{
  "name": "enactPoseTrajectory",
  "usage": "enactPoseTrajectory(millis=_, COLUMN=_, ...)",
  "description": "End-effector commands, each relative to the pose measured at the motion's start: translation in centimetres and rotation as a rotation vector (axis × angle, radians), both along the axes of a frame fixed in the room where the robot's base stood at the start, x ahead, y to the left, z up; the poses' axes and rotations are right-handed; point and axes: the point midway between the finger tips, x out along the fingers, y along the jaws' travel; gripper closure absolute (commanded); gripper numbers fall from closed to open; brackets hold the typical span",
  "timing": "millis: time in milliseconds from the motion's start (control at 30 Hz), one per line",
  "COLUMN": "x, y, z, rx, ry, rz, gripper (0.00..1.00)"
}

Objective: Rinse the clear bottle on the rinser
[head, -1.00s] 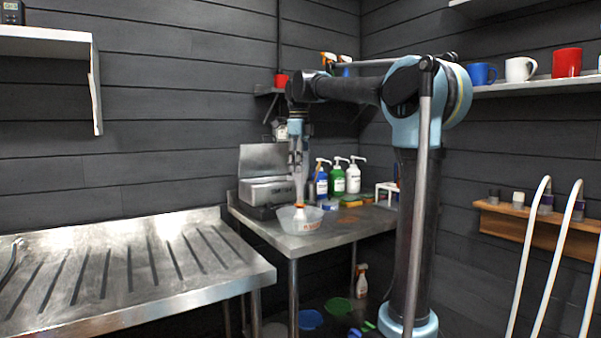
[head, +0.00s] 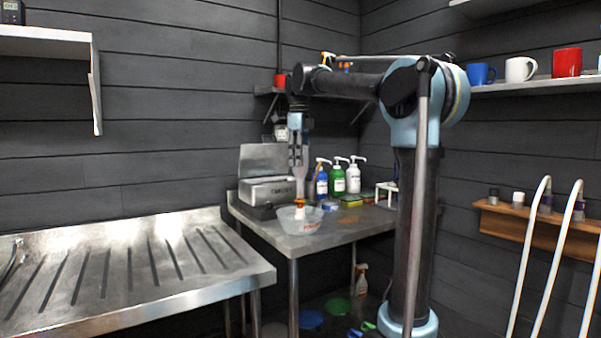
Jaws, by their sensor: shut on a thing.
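My gripper (head: 298,155) points straight down over the rinser and is shut on the clear bottle (head: 299,182). The bottle is pale and see-through, hard to make out against the fingers, and looks upside down with its neck lowest. The rinser (head: 300,222) is a translucent bowl with orange lettering, standing on the steel table. A white post with an orange top (head: 300,203) rises in its middle, right below the bottle. I cannot tell whether the bottle's mouth touches that top.
The steel table (head: 330,237) also holds a metal box with its lid up (head: 266,190) at left, and blue, green and white pump bottles (head: 338,180) behind. A ribbed steel drainboard (head: 130,265) is at left. Mugs (head: 520,70) stand on the right shelf.

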Motion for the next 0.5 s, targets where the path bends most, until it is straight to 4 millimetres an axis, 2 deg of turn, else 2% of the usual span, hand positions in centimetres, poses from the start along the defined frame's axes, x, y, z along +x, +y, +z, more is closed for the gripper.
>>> enactPoseTrajectory(millis=267, x=0.00, y=-0.01, z=0.05, rx=0.000, ry=0.000, rz=0.000, gripper=0.75)
enactPoseTrajectory(millis=500, x=0.01, y=0.00, z=0.87, rx=0.000, ry=0.000, rz=0.000, gripper=0.75)
